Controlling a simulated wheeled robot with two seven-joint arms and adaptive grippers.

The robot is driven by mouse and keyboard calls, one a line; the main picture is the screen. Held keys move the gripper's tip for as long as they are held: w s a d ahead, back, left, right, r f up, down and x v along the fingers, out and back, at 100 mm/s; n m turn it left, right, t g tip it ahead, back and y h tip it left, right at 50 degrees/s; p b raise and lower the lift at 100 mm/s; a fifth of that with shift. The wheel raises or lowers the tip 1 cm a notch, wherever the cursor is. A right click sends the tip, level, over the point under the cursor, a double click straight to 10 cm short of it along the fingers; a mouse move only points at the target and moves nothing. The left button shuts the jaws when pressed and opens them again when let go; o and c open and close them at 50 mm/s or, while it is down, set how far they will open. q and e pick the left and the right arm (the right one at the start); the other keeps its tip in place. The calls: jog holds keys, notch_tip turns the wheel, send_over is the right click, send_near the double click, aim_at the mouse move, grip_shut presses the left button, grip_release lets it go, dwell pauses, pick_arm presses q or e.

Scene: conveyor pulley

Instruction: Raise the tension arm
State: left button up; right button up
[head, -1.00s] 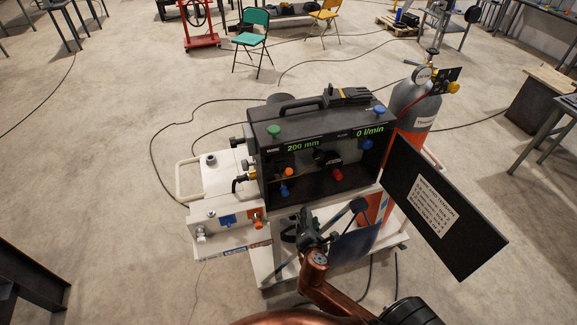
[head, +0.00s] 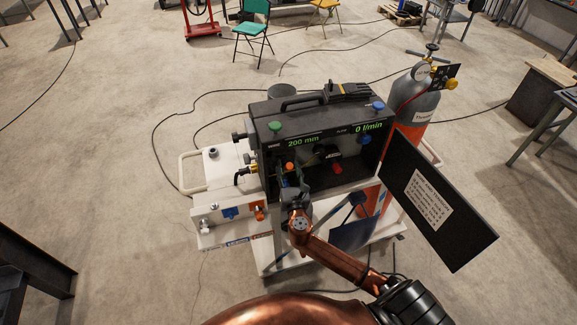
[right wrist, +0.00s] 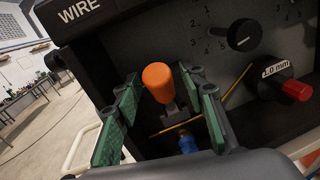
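The tension arm with its orange knob (right wrist: 158,83) stands inside the open wire feeder (right wrist: 240,75), near its left side; the knob also shows in the head view (head: 289,167). My right gripper (head: 294,180) reaches into the feeder at the knob. In the right wrist view the right gripper (right wrist: 161,98) is open, with one green-padded finger on each side of the knob and gaps showing. A blue knob (right wrist: 186,142) and an orange wire lie just below. My left gripper is not in view.
The feeder's black door (head: 440,190) hangs open at the right. A gas cylinder (head: 415,98) stands behind. Open floor lies left of the cart.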

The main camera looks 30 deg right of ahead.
jog(key=shift+w+d, duration=0.1)
jog(key=shift+c, duration=0.4)
grip_shut()
dwell(0.3)
